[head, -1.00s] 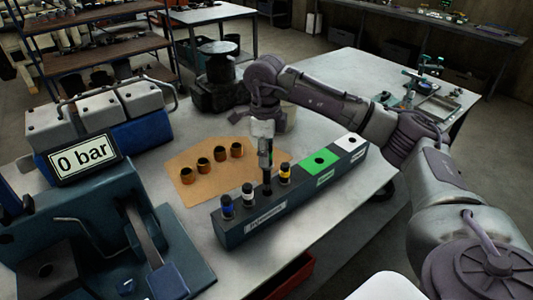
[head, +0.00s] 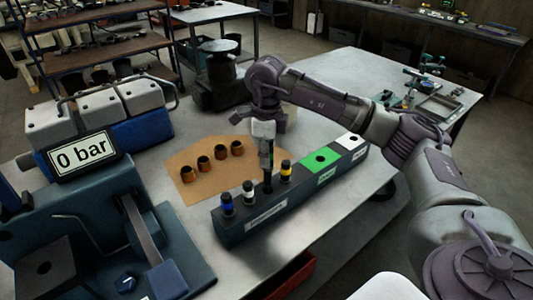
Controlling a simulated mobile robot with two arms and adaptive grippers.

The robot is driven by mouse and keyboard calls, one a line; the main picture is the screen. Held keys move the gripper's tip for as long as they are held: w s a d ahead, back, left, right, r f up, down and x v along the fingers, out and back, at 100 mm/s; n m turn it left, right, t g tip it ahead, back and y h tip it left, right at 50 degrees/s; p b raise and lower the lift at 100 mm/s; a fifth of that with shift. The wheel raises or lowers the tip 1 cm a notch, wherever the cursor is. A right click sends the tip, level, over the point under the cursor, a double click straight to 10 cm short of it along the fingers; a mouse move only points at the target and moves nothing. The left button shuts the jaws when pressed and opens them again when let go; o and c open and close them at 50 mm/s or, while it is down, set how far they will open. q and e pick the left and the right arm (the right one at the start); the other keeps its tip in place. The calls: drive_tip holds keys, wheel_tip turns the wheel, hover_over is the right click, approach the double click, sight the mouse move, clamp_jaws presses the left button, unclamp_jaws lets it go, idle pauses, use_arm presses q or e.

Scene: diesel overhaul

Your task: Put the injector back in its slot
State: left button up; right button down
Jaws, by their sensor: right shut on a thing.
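My right gripper (head: 266,153) points straight down over the dark injector rack (head: 262,229). It is shut on an injector (head: 268,180), of which a dark part shows below the fingers. The held injector is upright between the white-banded injector (head: 248,190) and the yellow-banded injector (head: 286,170). Its lower end meets the rack top in the picture; I cannot tell how deep it sits. A blue-banded injector (head: 227,204) stands at the rack's left end. My left gripper is not in view.
The rack has a green section (head: 320,159) and a white section (head: 351,141) at its right end. Several brass sleeves (head: 204,164) stand on a tan mat (head: 183,199) behind it. A tester with a "0 bar" display (head: 82,157) stands left. Bare bench lies in front of the rack.

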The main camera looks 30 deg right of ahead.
sight(266, 190)
drive_tip(key=shift+f+b, duration=0.85)
drive_tip(key=shift+f, duration=0.45)
drive_tip(key=shift+f+b, duration=1.3)
drive_tip(key=shift+f, duration=0.45)
drive_tip(key=shift+f+b, duration=1)
drive_tip(key=shift+f, duration=0.25)
drive_tip(key=c, duration=0.9)
unclamp_jaws()
drive_tip(key=shift+o, duration=0.4)
